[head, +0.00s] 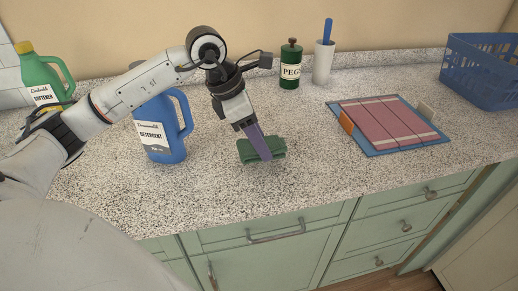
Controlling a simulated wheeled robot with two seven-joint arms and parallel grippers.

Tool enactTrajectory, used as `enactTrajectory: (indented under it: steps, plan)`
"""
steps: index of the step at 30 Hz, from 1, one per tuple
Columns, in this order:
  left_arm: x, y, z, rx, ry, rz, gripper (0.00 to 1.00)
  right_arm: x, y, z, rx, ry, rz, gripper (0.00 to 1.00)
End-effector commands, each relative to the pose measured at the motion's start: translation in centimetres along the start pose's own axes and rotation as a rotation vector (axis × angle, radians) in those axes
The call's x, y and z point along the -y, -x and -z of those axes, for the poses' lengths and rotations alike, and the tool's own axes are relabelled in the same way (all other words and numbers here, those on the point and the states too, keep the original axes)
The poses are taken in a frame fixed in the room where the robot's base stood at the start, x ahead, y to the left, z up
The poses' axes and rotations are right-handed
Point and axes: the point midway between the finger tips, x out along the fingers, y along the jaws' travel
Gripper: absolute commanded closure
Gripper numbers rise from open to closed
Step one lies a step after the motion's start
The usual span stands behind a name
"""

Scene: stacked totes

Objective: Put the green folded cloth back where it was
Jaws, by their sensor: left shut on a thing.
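A dark green folded cloth (244,151) is at the middle of the speckled counter, near its front half. My left gripper (265,154) points down at it, with its purple fingers over the cloth and hiding part of it. The left gripper is shut on the cloth. I cannot tell whether the cloth rests on the counter or is slightly above it. My right gripper is not in view.
A blue detergent jug (168,141) stands left of the cloth, and a green softener jug (40,74) is farther left. A green pegs tin (291,66) and a white cup (323,62) stand behind. A blue board with pink cloth (385,120) and a blue basket (478,77) are right.

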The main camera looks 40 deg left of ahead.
Motion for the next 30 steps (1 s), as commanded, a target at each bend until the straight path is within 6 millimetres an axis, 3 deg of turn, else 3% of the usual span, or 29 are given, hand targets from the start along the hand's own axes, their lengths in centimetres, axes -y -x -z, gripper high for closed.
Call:
enactTrajectory:
  steps: [6,17,18,20,30]
  plan:
    - [0.1,-2.8,1.2,-0.003,0.001,0.002,0.69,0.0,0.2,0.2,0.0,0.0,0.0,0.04]
    - [0.0,-3.3,1.4,-0.001,-0.001,0.0,0.69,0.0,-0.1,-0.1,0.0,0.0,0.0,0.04]
    - [0.0,-3.2,1.3,-0.001,-0.001,0.0,0.44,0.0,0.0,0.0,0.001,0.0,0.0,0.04]
    - [0.0,-3.1,1.3,-0.001,-0.001,0.001,0.34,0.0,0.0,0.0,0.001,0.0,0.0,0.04]
    - [0.0,-2.9,1.2,-0.001,-0.001,0.001,0.32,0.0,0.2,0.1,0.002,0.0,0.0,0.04]
